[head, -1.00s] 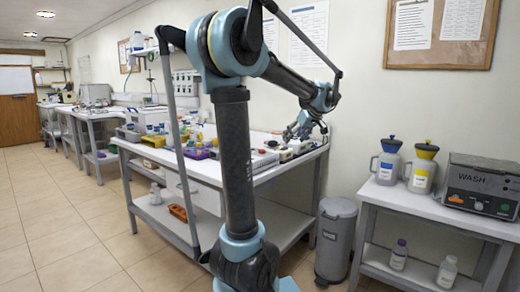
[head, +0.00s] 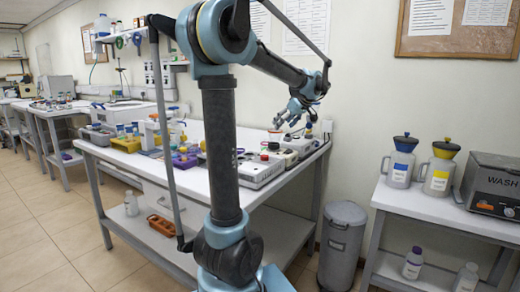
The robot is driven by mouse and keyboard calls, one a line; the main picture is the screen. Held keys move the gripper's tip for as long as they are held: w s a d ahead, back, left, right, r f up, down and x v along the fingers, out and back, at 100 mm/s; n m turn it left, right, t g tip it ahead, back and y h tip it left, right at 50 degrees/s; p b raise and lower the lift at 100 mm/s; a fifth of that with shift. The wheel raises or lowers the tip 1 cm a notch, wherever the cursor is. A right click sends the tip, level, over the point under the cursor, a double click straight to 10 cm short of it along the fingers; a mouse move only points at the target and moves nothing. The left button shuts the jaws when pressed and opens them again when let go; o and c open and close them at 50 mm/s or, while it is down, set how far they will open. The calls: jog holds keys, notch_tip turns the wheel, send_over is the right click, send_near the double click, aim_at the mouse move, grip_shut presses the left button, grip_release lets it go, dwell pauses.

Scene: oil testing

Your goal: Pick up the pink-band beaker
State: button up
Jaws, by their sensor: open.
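I cannot pick out a pink-band beaker in the head view; any beaker on the white bench (head: 275,183) is too small to tell or hidden behind my arm. My gripper (head: 295,118) is at the end of my extended arm, above the back right part of the bench. It is open, and I see nothing held in it. The bench carries several small instruments, including a grey tester (head: 258,171) just right of my arm column.
A grey bin (head: 342,238) stands on the floor right of the bench. A side table (head: 440,208) holds a blue-topped jug (head: 400,163), a yellow-topped jug (head: 440,166) and a wash unit (head: 492,183). Tiled floor (head: 50,225) is clear at the left.

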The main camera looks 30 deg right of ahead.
send_over(265, 147)
jog(key=d, duration=0.3)
jog(key=f, duration=0.5)
jog(key=s+f, duration=0.1)
jog(key=f, duration=0.2)
jog(key=shift+a+f, duration=0.15)
jog(key=shift+f, duration=0.05)
jog(key=shift+a+x, duration=0.2)
jog(key=shift+x, duration=1.1)
jog(key=shift+a+x, duration=0.2)
jog(key=shift+x, duration=1.15)
jog(key=shift+s, duration=0.2)
jog(key=c, duration=1.2)
